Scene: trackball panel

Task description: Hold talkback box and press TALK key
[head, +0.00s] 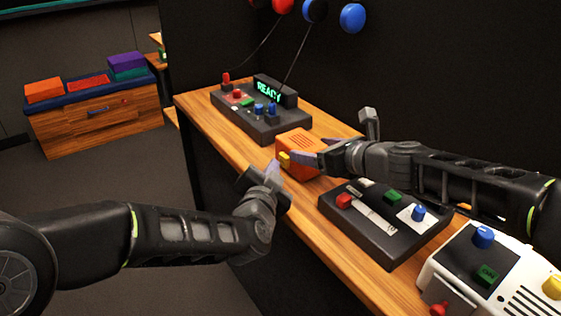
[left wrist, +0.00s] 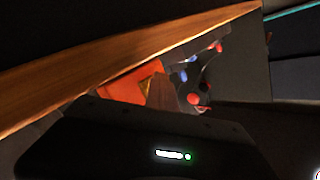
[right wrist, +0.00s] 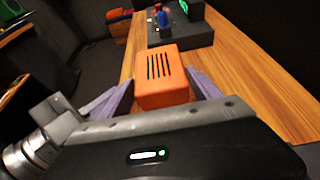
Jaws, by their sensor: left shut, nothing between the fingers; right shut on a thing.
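The orange talkback box (head: 298,147) has a slotted grille on top and a yellow key (head: 285,158) on its near left side. My right gripper (head: 325,150) is shut on the box, with a finger on either side of it, as the right wrist view shows the box (right wrist: 162,82) between the fingers. The box is at the wooden counter; I cannot tell if it touches the wood. My left gripper (head: 274,170) is shut and empty, just left of and below the yellow key. In the left wrist view the box (left wrist: 128,84) is ahead of the fingers.
A dark panel with a green READY display (head: 268,92) stands behind the box on the counter (head: 215,127). A black slider panel (head: 385,225) and a white panel (head: 500,270) stand nearer on the right. A wooden chest (head: 95,128) is far left.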

